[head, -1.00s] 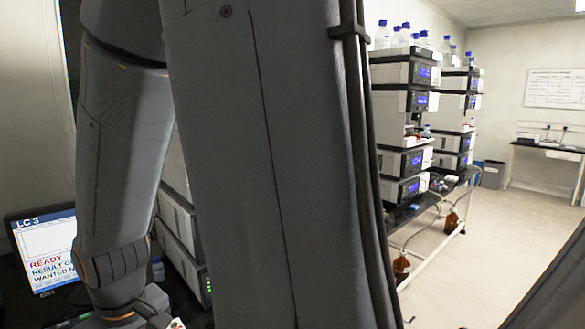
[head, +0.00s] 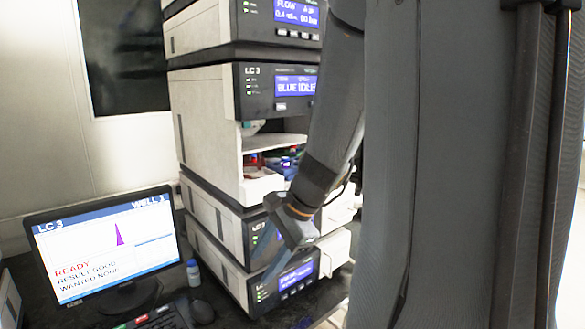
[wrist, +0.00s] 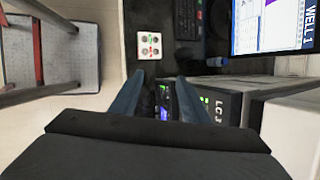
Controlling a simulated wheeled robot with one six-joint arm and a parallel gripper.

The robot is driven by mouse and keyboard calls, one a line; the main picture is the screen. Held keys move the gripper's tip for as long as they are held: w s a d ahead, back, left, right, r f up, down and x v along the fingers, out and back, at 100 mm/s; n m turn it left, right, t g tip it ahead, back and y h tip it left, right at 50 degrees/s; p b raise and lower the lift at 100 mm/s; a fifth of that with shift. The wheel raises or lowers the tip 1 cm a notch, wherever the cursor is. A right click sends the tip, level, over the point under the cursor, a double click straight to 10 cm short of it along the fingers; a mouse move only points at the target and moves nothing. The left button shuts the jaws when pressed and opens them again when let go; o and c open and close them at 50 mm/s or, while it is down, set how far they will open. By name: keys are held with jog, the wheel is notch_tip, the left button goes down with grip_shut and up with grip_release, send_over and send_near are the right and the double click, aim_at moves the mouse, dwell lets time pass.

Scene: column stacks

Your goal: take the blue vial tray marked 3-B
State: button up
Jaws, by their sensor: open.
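The LC 3 stack (head: 205,110) stands in the middle of the head view, with an open bay below the unit whose screen appears to read "BLUE IDLE". Inside the bay are small blue items (head: 287,161) and a red item to their left. They are too small to tell whether they are a vial tray, and no 3-B mark can be read. My gripper (head: 292,222) is in front of the stack's lower units, below and close to the bay in the picture. In the wrist view my gripper (wrist: 160,77) points down with its two fingers apart and nothing between them.
A monitor (head: 105,245) reads "READY, RESULT GOOD, WANTED NONE". In the wrist view a button box (wrist: 149,46) sits on the dark bench, and a stool (wrist: 60,55) stands left.

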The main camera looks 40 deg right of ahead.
jog(key=w+d+r+m+t, duration=0.4)
jog(key=d+r+m+t, duration=0.1)
jog(key=d+r+m, duration=0.5)
jog(key=m+t+h, duration=0.3)
jog(key=m+t, duration=0.1)
jog(key=m, duration=0.3)
send_near(295, 167)
jog(key=w+d+f+p, duration=0.2)
jog(key=w+f, duration=0.1)
jog(key=w, duration=0.1)
jog(key=shift+w+f, duration=0.2)
jog(key=shift+w, duration=0.1)
jog(key=shift+a, duration=0.1)
jog(key=c, duration=1)
